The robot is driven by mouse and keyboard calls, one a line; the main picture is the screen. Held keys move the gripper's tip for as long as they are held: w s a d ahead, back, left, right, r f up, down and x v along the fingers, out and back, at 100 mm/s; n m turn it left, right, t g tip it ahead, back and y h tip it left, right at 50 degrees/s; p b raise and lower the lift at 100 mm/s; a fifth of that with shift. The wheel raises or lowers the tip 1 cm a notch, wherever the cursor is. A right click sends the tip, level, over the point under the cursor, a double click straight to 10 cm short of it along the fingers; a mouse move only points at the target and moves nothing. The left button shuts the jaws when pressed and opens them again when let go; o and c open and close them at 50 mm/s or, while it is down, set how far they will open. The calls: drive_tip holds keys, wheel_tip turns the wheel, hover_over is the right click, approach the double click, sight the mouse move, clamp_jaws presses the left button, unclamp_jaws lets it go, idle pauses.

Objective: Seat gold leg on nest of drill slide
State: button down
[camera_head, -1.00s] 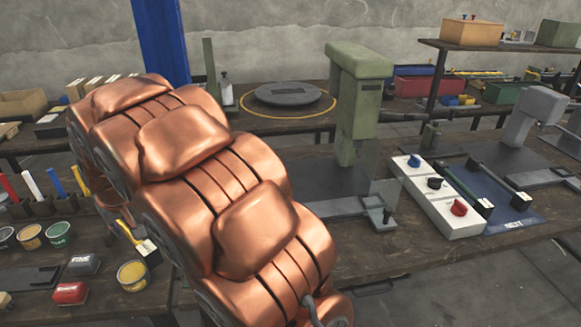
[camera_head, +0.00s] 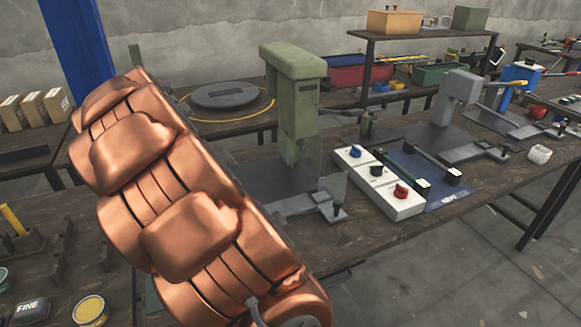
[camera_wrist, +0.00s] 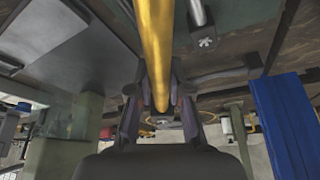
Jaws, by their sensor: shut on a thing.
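My gripper (camera_wrist: 160,92) shows in the wrist view with its fingers shut around a gold leg (camera_wrist: 157,45), a long smooth yellow rod running up out of the picture. In the head view the gripper and leg are hidden behind my copper arm. A green press (camera_head: 296,100) stands on the bench with a flat grey slide (camera_head: 315,203) in front. A grey press (camera_head: 459,92) with a similar slide (camera_head: 484,151) stands farther right. I cannot tell which one is the drill, and no nest is clear. The held leg is not seen touching any slide.
A white box with blue, black and red knobs (camera_head: 373,184) and a dark blue tray (camera_head: 447,198) holding black-headed pieces lie between the presses. A blue press (camera_head: 518,82) and a white cup (camera_head: 540,154) are at far right. Clear floor (camera_head: 475,285) lies in front.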

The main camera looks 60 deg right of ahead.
drive_tip(key=s+d+r+m+g+p, duration=0.1)
drive_tip(key=s+d+m+g+p, duration=0.15)
drive_tip(key=s+d+m, duration=0.6)
drive_tip(key=m+g+p, duration=0.1)
drive_tip(key=m+g, duration=0.2)
drive_tip(key=m, duration=0.2)
hover_over(296, 204)
drive_tip(key=shift+w+a+t, duration=0.25)
drive_tip(key=shift+w+a, duration=0.05)
drive_tip(key=shift+a, duration=0.1)
drive_tip(key=shift+w+a, duration=0.15)
drive_tip(key=shift+f+b, duration=1.6)
drive_tip(key=shift+f, duration=2.05)
drive_tip(key=shift+f+b, duration=0.3)
drive_tip(key=shift+f, duration=0.4)
drive_tip(key=c, duration=1)
unclamp_jaws()
